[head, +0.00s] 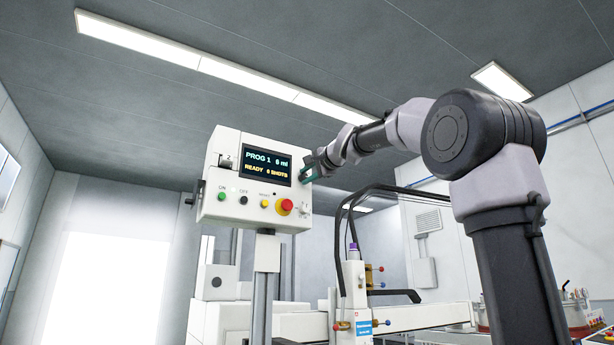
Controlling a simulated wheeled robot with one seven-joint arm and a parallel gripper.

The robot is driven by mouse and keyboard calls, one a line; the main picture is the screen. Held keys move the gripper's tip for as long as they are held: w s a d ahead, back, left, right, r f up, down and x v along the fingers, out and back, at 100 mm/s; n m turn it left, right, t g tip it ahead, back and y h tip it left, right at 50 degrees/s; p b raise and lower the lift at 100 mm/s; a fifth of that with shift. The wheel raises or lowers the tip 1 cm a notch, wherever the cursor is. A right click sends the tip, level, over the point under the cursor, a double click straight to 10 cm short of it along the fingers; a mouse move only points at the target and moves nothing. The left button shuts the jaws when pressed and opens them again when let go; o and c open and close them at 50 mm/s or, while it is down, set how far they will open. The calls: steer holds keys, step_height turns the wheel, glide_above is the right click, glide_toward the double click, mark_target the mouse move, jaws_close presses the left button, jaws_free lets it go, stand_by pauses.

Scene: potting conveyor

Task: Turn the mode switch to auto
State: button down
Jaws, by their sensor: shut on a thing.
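The white control box (217,209) stands on a post left of the middle in the head view. My gripper (305,175) is at the box's right edge, just right of the display, with its fingertips against the front panel. It is shut on a small part there, which looks to be the mode switch. The fingers hide that switch, so its setting cannot be read. The display (264,165) shows PROG 1, 6 ml and READY 6 SHOTS.
The panel also has a green button (221,197), a black button (243,200), a yellow button (264,204) and a red stop knob (285,207) below the gripper. Black hoses (375,188) and a white dosing machine (420,316) stand below my arm.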

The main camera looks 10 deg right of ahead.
steer(key=c, duration=0.6)
jaws_free()
steer(key=shift+s, duration=0.1)
steer(key=v, duration=1)
steer(key=shift+s+d, duration=0.15)
steer(key=shift+s, duration=0.15)
steer(key=s+d+f+n+g+h, duration=0.1)
steer(key=s+f, duration=0.5)
steer(key=f, duration=0.9)
steer(key=s+f+n+g+h, duration=0.1)
steer(key=s+f+n+g, duration=0.3)
steer(key=f, duration=1.2)
steer(key=s+d+f+n+g+h, duration=0.1)
steer(key=s+f+n+g, duration=0.1)
steer(key=s+f+g, duration=0.3)
steer(key=s+f, duration=0.4)
steer(key=f, duration=0.7)
steer(key=shift+d+f+h, duration=0.25)
steer(key=shift+d+h, duration=0.05)
